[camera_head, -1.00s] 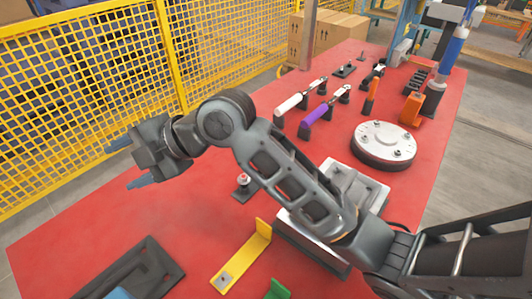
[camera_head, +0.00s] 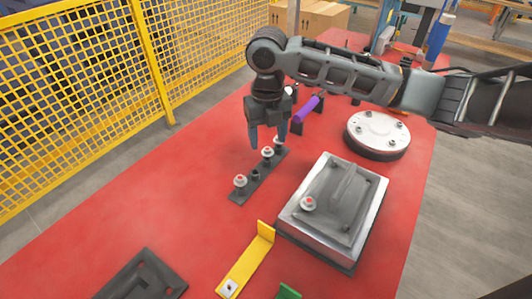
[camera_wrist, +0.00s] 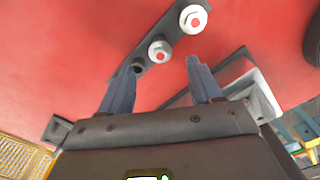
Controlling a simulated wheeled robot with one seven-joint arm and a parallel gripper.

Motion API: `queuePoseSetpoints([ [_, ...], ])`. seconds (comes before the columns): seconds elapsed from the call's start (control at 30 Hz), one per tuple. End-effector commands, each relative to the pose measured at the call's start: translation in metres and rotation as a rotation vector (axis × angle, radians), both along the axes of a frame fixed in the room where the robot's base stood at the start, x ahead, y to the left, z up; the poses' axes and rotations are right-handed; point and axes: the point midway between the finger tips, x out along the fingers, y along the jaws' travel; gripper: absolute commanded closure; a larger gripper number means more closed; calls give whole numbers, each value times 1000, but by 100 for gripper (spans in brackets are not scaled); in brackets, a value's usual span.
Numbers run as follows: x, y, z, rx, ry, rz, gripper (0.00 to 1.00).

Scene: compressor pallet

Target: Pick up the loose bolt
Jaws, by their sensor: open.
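A black strip (camera_head: 240,197) on the red table holds several upright bolts with pale heads and red centres. The near bolt (camera_head: 240,181), the middle bolt (camera_head: 267,152) and a far bolt (camera_head: 279,140) show in the head view. Another bolt (camera_head: 308,203) sits on the grey cover plate (camera_head: 340,190). I cannot tell which one the task calls loose. My gripper (camera_head: 268,144) points down, open and empty, over the far part of the strip. In the wrist view, one bolt (camera_wrist: 160,50) shows between the fingertips (camera_wrist: 160,65) and another bolt (camera_wrist: 193,19) lies beyond.
A round metal flange (camera_head: 378,131) stands to the right. A purple-handled tool (camera_head: 307,109) lies behind my gripper. A yellow bracket (camera_head: 243,265) and a dark plate (camera_head: 145,280) lie at the front. The left table is clear. A yellow mesh fence (camera_head: 70,95) runs behind.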

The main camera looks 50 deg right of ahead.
Motion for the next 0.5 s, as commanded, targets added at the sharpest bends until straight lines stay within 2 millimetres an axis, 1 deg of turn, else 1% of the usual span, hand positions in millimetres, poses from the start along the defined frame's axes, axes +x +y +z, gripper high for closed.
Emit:
queuePoseSetpoints([
  [0.03,0,0,-6,1,2,-1,36],
  [0.23,1,-1,-25,2,-1,-3,36],
  [0.4,3,-4,-50,2,0,-4,36],
  [0.5,3,-4,-61,2,-2,-3,36],
])
